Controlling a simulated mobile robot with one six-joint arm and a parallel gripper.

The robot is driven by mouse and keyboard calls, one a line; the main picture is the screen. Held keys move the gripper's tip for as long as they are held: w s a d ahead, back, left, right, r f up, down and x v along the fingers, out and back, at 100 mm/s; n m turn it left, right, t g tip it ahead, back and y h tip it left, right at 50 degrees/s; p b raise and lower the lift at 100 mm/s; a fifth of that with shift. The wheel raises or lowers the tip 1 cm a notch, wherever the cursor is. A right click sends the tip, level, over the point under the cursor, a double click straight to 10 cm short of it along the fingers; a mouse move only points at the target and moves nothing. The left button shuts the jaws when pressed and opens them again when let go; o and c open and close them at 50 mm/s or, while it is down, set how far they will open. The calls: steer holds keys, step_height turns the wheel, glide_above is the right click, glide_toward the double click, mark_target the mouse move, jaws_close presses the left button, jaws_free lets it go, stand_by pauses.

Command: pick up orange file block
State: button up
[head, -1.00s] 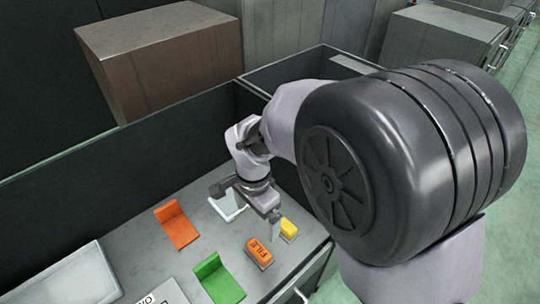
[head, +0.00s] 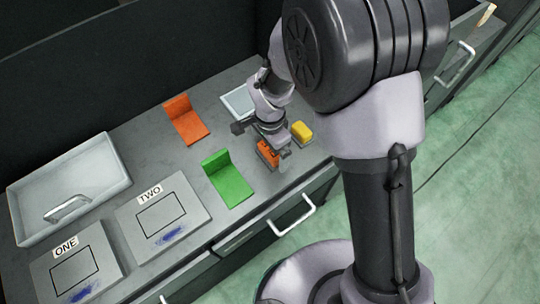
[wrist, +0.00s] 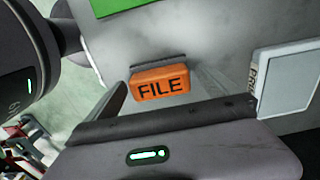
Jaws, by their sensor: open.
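The orange file block (head: 267,154) stands on the grey worktop, partly hidden behind my gripper in the head view. In the wrist view the orange file block (wrist: 160,86) shows its black word FILE and a dark base edge behind it. My gripper (head: 274,148) is open and low at the block. In the wrist view the fingers of my gripper (wrist: 168,95) reach out to the left and right of the block, with gaps showing; I cannot tell how deep they reach. Nothing is held.
A yellow block (head: 301,131) stands close to the right. A green L-shaped piece (head: 229,180) and an orange one (head: 186,122) are to the left. A small pale tray (head: 236,101) lies behind. Plates TWO (head: 190,205) and ONE (head: 105,262) and a white tray (head: 110,160) are farther left.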

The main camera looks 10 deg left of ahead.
steer(key=c, duration=1.6)
steer(key=shift+r, duration=0.1)
steer(key=shift+r+p, duration=0.3)
steer(key=shift+p, duration=0.1)
steer(key=r+p, duration=0.1)
steer(key=r, duration=0.2)
steer(key=shift+s+d+p, duration=0.2)
steer(key=shift+d+p, duration=0.1)
steer(key=shift+p, duration=0.05)
steer(key=s+d+p, duration=0.1)
steer(key=s+d, duration=0.3)
steer(key=d, duration=0.2)
steer(key=s+d+r+p, duration=0.1)
steer(key=s+d, duration=0.3)
steer(key=d, duration=0.2)
steer(key=shift+s+d, duration=0.2)
steer(key=shift+d, duration=0.2)
